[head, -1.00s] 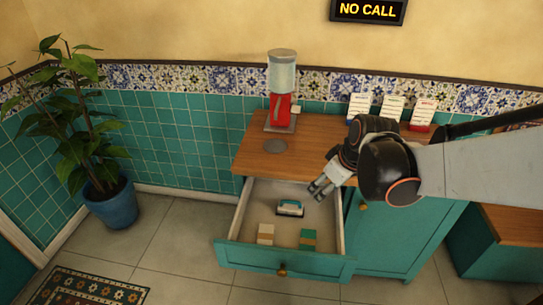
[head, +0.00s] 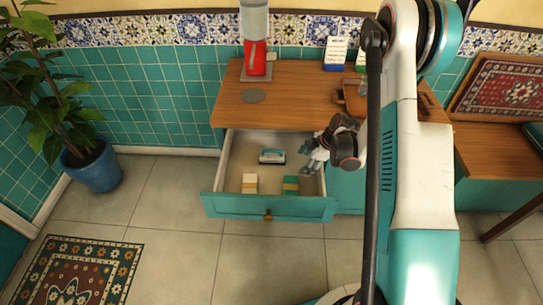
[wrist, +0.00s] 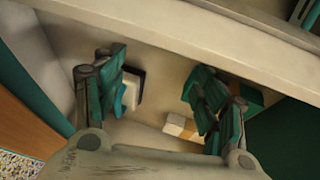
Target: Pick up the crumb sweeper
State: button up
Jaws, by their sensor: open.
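The crumb sweeper (head: 271,156), a small teal and white piece with a dark edge, lies on the floor of the open drawer (head: 232,206), toward the back. My gripper (head: 309,154) is to its right, near the drawer's right wall. In the wrist view my gripper (wrist: 160,88) has its fingers spread wide with nothing held between them. There the sweeper (wrist: 131,92) shows beside the left finger, which partly hides it. I cannot tell whether they touch.
A cream and tan box (head: 249,183) and a green box (head: 290,185) lie toward the drawer's front. The wooden counter (head: 310,102) overhangs behind, with a red dispenser (head: 254,58) on it. The drawer walls are close to my gripper. Tiled floor in front is clear.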

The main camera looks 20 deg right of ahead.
aim_at(277, 152)
jog(key=shift+f, duration=0.4)
jog(key=shift+w+a+f, duration=0.1)
jog(key=shift+a+f, duration=0.05)
jog(key=w+a+b, duration=0.1)
jog(key=w+a, duration=0.1)
jog(key=w+a+b, duration=0.1)
jog(key=w+a, duration=0.2)
jog(key=shift+w+a, duration=0.1)
jog(key=shift+a, duration=0.15)
jog(key=w+a, duration=0.1)
jog(key=w+a+b, duration=0.1)
jog(key=w+a, duration=0.1)
jog(key=shift+a+f, duration=0.1)
jog(key=shift+f, duration=0.2)
jog(key=shift+f+b, duration=0.25)
jog(key=shift+b, duration=0.2)
jog(key=shift+c, duration=0.5)
jog(key=c, duration=1.1)
